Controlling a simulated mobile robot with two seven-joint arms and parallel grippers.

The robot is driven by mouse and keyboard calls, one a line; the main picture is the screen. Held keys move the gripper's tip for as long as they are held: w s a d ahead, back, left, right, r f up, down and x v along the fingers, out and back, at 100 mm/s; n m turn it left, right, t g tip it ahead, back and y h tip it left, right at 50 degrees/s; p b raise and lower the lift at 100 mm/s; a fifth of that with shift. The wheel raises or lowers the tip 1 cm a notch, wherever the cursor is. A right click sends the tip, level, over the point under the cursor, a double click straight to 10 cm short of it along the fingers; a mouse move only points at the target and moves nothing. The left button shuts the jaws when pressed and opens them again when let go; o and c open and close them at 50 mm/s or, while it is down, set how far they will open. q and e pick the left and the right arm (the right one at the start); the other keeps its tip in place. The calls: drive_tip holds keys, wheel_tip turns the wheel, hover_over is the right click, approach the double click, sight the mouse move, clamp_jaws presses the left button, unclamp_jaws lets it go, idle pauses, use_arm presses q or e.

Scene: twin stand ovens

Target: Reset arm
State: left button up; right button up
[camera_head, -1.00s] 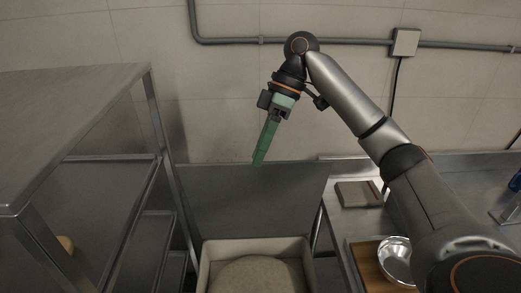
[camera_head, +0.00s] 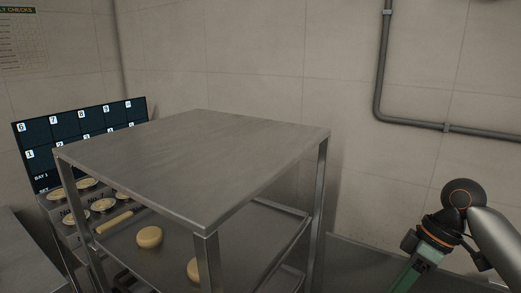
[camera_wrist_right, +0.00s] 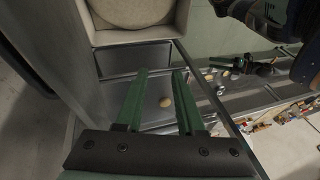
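My right gripper shows at the lower right edge of the head view, pointing down and left, with its green fingers cut off by the frame. In the right wrist view my right gripper (camera_wrist_right: 160,72) has its two green fingers apart, with nothing between them.
A steel rack (camera_head: 200,165) stands left of my right arm. Pale dough rounds (camera_head: 149,237) lie on its lower shelf. A dark numbered board (camera_head: 85,135) stands behind several filled tins (camera_head: 104,205). A pale bin (camera_wrist_right: 183,20) with a large round mass shows in the right wrist view.

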drive_tip(key=s+a+f+m+t+h, duration=0.1)
drive_tip(key=s+a+f, duration=0.35)
drive_tip(key=f, duration=0.45)
drive_tip(key=s+a+f+m+t, duration=0.1)
drive_tip(key=s+a+f, duration=0.35)
drive_tip(key=f, duration=0.45)
drive_tip(key=s+d+f+m+t+h, duration=0.1)
drive_tip(key=s+d+m+h, duration=0.15)
drive_tip(key=s, duration=0.35)
drive_tip(key=s+d+f+m+t+h, duration=0.1)
drive_tip(key=s+f+m, duration=0.1)
drive_tip(key=s+m, duration=0.3)
drive_tip(key=w+a+f+t+y, duration=0.1)
drive_tip(key=a+f+t, duration=0.1)
drive_tip(key=f, duration=0.3)
drive_tip(key=w+a+f+n+t+y, duration=0.1)
drive_tip(key=w+a+f+t, duration=0.1)
drive_tip(key=f+t, duration=0.2)
drive_tip(key=shift+w+a+f, duration=0.25)
drive_tip(key=shift+w+f, duration=0.05)
drive_tip(key=shift+f, duration=0.6)
drive_tip(key=shift+s, duration=0.1)
